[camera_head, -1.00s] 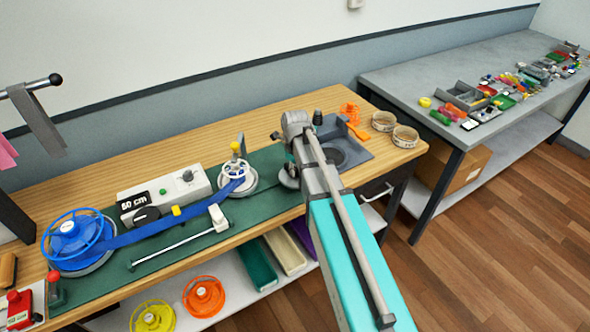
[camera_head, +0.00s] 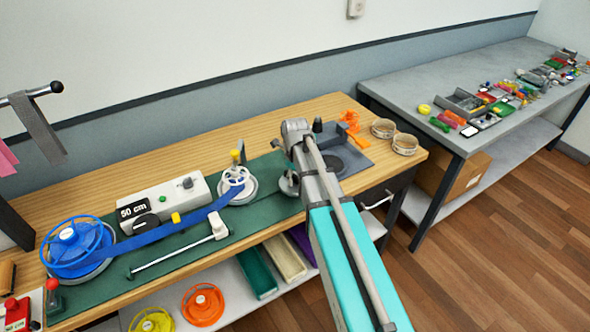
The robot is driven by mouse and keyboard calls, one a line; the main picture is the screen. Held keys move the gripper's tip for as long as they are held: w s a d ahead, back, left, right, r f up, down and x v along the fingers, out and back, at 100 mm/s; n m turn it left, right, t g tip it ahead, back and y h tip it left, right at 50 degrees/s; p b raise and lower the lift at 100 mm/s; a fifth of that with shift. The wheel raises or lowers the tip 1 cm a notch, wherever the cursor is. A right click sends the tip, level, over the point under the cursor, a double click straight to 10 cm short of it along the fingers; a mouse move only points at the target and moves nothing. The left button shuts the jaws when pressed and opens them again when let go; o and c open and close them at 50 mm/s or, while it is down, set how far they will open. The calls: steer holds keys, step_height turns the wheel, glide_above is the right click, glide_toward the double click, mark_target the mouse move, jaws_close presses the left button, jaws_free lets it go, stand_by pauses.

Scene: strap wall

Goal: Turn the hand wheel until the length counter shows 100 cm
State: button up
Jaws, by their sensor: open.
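The length counter (camera_head: 133,211) on a pale box reads 50 cm. A white spoked wheel (camera_head: 235,176) with a yellow knob (camera_head: 235,156) stands on a round grey base at the right end of the blue strap (camera_head: 165,231). The strap runs left to a large blue reel (camera_head: 75,243). My gripper (camera_head: 278,143) is at the far end of my arm, to the right of the white wheel and apart from it. It is small and dark here, open, with no object seen in it; my arm partly hides it.
Low in front of the strap lies a metal rod with a white block (camera_head: 217,225). A grey disc (camera_head: 289,184) is partly behind my arm. Yellow and orange reels (camera_head: 203,304) lie on the lower shelf.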

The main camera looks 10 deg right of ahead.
steer(key=shift+n, duration=0.6)
